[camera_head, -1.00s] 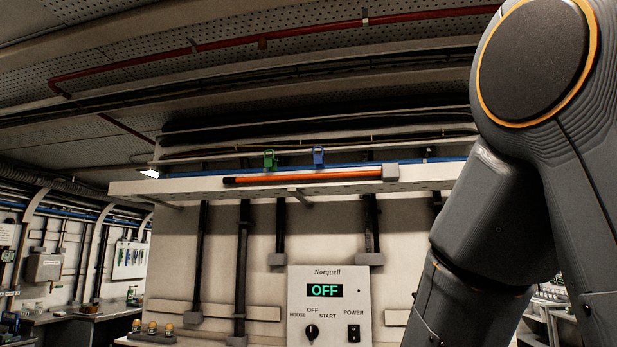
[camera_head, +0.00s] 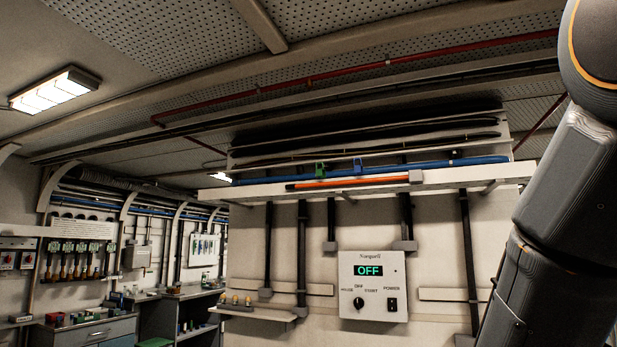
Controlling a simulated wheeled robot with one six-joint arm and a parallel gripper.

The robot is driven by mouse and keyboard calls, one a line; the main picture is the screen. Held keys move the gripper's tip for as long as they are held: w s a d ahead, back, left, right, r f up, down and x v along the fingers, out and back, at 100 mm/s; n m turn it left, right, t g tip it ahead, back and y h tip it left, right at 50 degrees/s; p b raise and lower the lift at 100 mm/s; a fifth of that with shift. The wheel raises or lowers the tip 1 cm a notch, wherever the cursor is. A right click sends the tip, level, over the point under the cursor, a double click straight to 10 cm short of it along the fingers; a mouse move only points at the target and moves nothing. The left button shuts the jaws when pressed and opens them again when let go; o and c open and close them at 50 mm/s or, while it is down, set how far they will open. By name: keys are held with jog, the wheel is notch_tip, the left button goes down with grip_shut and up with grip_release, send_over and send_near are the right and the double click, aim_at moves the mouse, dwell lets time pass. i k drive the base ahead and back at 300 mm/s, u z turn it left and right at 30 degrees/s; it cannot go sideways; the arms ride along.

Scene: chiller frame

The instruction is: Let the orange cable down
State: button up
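The orange cable (camera_head: 375,182) lies straight along the front of the high overhead shelf (camera_head: 450,178). Its left end is black and its right end meets a grey block (camera_head: 415,176). A green clip-like part (camera_head: 320,170) and a blue one (camera_head: 359,164) stand just behind it, by a blue pipe (camera_head: 480,160). My arm fills the right edge of the picture, apart from the cable. My gripper is outside the picture.
A control panel (camera_head: 372,286) reading OFF is on the wall below the shelf. A small ledge (camera_head: 250,313) with several yellow-topped items juts out at lower left. Cabinets (camera_head: 92,331) stand farther left. Dark vertical conduits run down the wall.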

aim_at(402, 177)
jog(key=z, duration=0.4)
jog(key=k, duration=0.15)
jog(key=u, duration=1.5)
jog(key=i, duration=1.25)
jog(key=z, duration=0.65)
jog(key=i, duration=0.55)
jog(key=z, duration=0.6)
